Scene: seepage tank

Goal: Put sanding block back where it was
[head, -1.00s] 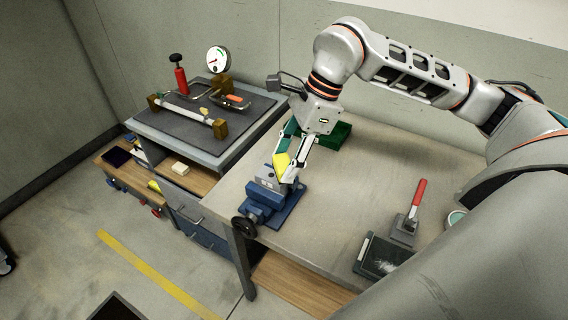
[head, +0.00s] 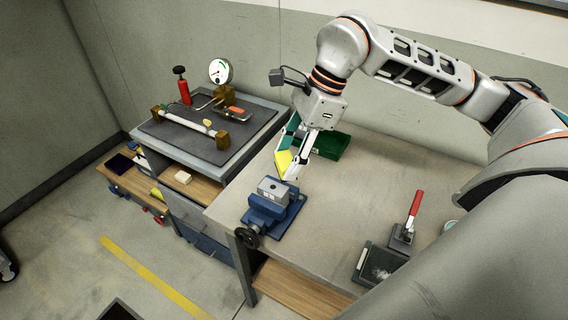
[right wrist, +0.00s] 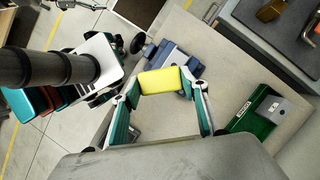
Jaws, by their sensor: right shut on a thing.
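The sanding block, a yellow block (head: 284,161), is held in my right gripper (head: 289,164) above the bench, just behind the blue vise (head: 269,214) in the head view. In the right wrist view the block (right wrist: 163,81) spans between the two fingers of the gripper (right wrist: 164,90), which are shut on it. The vise (right wrist: 174,57) shows beyond it there. The block appears clear of the vise, whose grey jaws are visible. A green box (head: 331,146) stands behind the gripper and also shows in the right wrist view (right wrist: 249,123). My left gripper is not in view.
A red-handled tool (head: 414,209) and a dark tray (head: 378,263) lie on the bench's right. At left, a cart (head: 207,149) carries a gauge (head: 220,71) and tube assembly; a pale block (head: 182,177) sits on its shelf. The bench middle is clear.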

